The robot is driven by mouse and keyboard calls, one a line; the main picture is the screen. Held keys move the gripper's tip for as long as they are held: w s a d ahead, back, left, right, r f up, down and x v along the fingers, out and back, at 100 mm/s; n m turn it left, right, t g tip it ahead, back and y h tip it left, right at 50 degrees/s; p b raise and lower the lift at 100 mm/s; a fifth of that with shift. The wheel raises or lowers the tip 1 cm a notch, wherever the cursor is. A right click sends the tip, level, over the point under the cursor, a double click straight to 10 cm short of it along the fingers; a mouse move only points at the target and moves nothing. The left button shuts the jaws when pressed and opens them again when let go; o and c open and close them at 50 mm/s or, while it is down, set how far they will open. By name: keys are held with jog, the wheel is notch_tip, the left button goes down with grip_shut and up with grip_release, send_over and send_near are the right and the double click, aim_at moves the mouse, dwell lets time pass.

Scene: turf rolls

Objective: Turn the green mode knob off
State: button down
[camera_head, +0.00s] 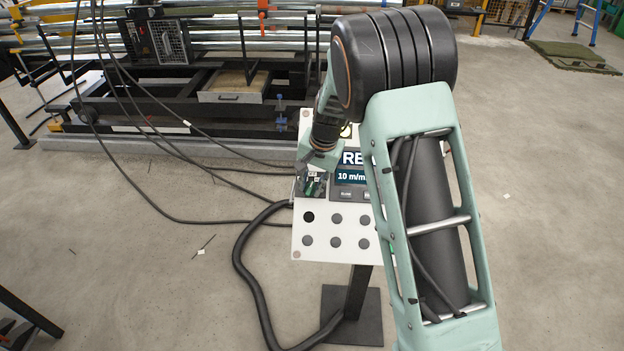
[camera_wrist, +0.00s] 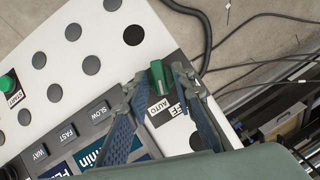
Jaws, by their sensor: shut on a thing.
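The green mode knob (camera_wrist: 158,74) is on the white control panel (camera_wrist: 62,26) in the wrist view, beside a label reading AUTO and a partly covered label ending in FF. My gripper (camera_wrist: 157,81) has one finger on each side of the knob and is shut on it. The knob's lower part and exact pointing direction are hard to tell. In the head view my gripper (camera_head: 312,184) is at the panel's left edge, and my arm covers much of the panel's right side.
A green START button (camera_wrist: 8,83) and several dark round plugs are on the panel. SLOW, FAST and WAY keys sit near the display (camera_head: 352,177). A black stand (camera_head: 357,298) holds the panel. Cables cross the floor to a machine frame (camera_head: 180,105) behind. Open floor lies left.

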jog(key=shift+a+n+h+p, duration=0.15)
jog(key=shift+n+h+p, duration=0.25)
jog(key=shift+n+h, duration=0.7)
jog(key=shift+n, duration=0.5)
jog(key=c, duration=2)
grip_release()
jog(key=r, duration=0.4)
jog(key=s+r, duration=0.1)
jog(key=r, duration=0.3)
jog(key=s+r, duration=0.1)
jog(key=r, duration=0.2)
jog(key=shift+r, duration=0.4)
